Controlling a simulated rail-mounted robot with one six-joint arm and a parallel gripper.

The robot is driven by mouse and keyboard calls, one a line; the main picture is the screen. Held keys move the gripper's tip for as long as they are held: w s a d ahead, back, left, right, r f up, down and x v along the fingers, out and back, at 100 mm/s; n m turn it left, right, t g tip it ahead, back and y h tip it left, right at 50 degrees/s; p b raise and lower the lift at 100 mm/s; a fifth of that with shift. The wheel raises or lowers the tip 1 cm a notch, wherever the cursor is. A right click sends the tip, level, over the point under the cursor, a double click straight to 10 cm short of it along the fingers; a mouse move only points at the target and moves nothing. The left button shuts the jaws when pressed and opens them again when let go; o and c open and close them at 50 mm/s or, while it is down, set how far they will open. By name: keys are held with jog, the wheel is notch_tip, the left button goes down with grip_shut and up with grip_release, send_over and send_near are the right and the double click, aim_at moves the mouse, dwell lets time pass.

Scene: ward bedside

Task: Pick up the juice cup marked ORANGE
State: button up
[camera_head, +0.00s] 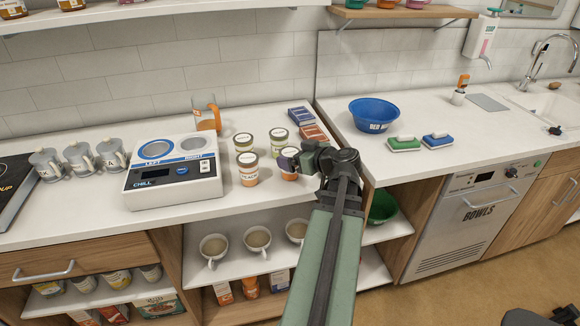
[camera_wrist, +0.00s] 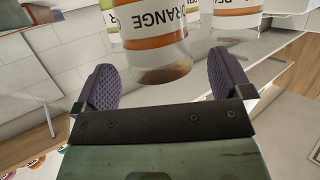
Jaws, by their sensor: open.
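The ORANGE juice cup (camera_wrist: 158,45) is a clear cup with an orange band, upside down in the wrist view. It sits between the two dark, ridged fingers of my gripper (camera_wrist: 166,82), with space on both sides. My gripper is open and not closed on it. In the head view my gripper (camera_head: 298,158) is over the counter's right part and partly covers an orange-banded cup (camera_head: 289,176), whose label is hidden there. A second cup (camera_wrist: 237,20), its label starting PEA, stands beside the ORANGE cup at the right of the wrist view.
The CHILL device (camera_head: 172,172) is further left, a jug (camera_head: 206,112) behind. Blue and red boxes (camera_head: 300,117) stand at the back. Mugs (camera_head: 258,238) are on the shelf below.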

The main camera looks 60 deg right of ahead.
jog(key=shift+x, duration=1.25)
jog(key=shift+s, duration=0.1)
jog(key=c, duration=1.1)
jog(key=shift+r, duration=0.1)
